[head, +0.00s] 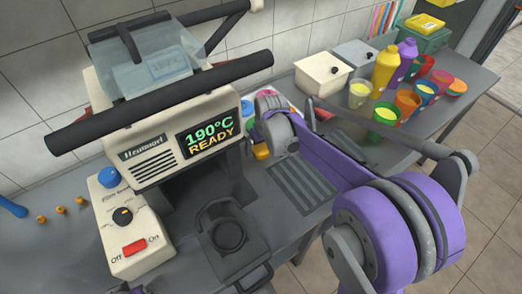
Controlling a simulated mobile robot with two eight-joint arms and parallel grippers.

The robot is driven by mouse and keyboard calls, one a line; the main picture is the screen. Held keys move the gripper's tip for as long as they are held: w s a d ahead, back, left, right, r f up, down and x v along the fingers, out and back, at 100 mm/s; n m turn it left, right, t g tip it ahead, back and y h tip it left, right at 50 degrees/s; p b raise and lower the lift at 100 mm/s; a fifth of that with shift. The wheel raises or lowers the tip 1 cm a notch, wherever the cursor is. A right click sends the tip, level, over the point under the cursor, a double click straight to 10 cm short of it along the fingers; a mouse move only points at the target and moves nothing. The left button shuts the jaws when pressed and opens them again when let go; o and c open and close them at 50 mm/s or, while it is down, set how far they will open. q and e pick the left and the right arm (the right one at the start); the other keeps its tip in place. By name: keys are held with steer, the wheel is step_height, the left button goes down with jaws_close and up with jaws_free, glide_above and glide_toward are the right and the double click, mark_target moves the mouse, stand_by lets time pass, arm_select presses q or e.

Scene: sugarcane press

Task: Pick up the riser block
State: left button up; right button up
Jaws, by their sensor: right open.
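My right arm comes in from the right. Its gripper (258,134) is beside the right side of the sealing machine (150,150), over the counter. The jaws are mostly hidden behind my own wrist, and I see nothing held in them. Small coloured items, pink, blue and yellow, show around the wrist, partly covered. I cannot make out a riser block; it may be hidden behind my arm or the machine.
The machine's display reads 190°C READY, and its black cup holder (228,236) sticks out in front. White bins (322,76), bottles (385,70) and several coloured cups (408,104) stand at the back right. A drain grate (303,188) lies right of the machine.

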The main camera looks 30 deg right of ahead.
steer(key=c, duration=1.3)
steer(key=shift+r, duration=0.1)
